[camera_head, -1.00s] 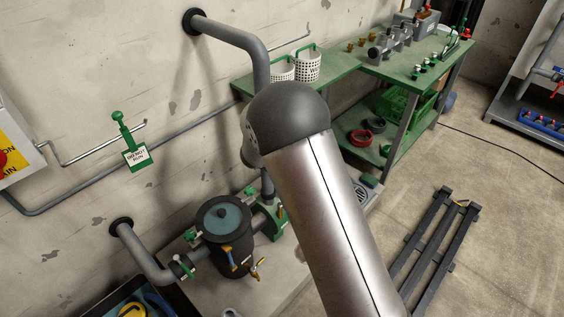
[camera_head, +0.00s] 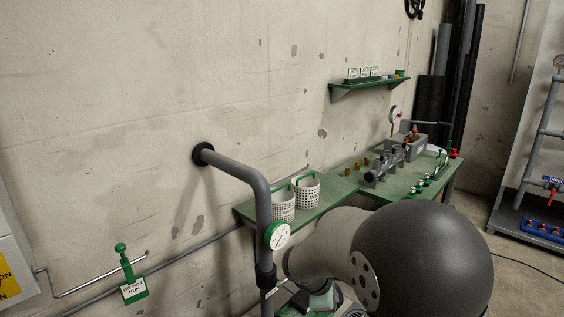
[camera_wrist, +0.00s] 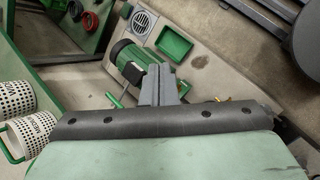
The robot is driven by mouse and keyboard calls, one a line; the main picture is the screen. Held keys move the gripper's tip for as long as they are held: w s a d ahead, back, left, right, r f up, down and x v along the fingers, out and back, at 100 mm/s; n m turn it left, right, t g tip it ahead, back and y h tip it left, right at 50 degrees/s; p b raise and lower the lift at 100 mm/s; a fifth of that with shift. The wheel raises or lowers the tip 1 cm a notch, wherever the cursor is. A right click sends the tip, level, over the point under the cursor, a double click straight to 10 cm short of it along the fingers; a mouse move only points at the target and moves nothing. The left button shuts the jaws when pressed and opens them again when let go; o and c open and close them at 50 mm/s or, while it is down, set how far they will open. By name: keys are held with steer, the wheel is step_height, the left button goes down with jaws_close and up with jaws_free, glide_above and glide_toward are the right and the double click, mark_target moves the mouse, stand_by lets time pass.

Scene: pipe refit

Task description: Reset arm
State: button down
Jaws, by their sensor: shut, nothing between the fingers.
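My gripper (camera_wrist: 158,84) shows in the wrist view as two grey fingers close together beyond a dark bar, with nothing between them. The fingers point toward a green motor (camera_wrist: 135,62) on a grey base, and the gap between them cannot be judged. In the head view my arm fills the lower right with a large dark joint. The gripper's fingertips cannot be made out there.
A green bench (camera_head: 345,188) against the wall carries two white baskets (camera_head: 307,190) and grey fittings (camera_head: 384,163). A grey wall pipe (camera_head: 262,205) with a gauge (camera_head: 277,235) stands left of my arm. A green shelf (camera_head: 368,83) hangs above. A green tray (camera_wrist: 175,43) lies near the motor.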

steer(key=s+r+m+g+y+p, duration=0.1)
steer(key=s+r+m, duration=0.2)
steer(key=s+m, duration=0.2)
steer(key=s+d+r+m+g+y+p, duration=0.1)
steer(key=s+m, duration=0.4)
steer(key=s, duration=0.7)
steer(key=s+r+m+g+y+p, duration=0.1)
steer(key=s+r+m+y, duration=0.2)
steer(key=s, duration=0.5)
steer(key=r+m, duration=0.1)
steer(key=m, duration=0.1)
steer(key=shift+s+d+r+m+g, duration=0.25)
steer(key=shift+s+r+m+g, duration=0.05)
steer(key=shift+s+m+g, duration=0.1)
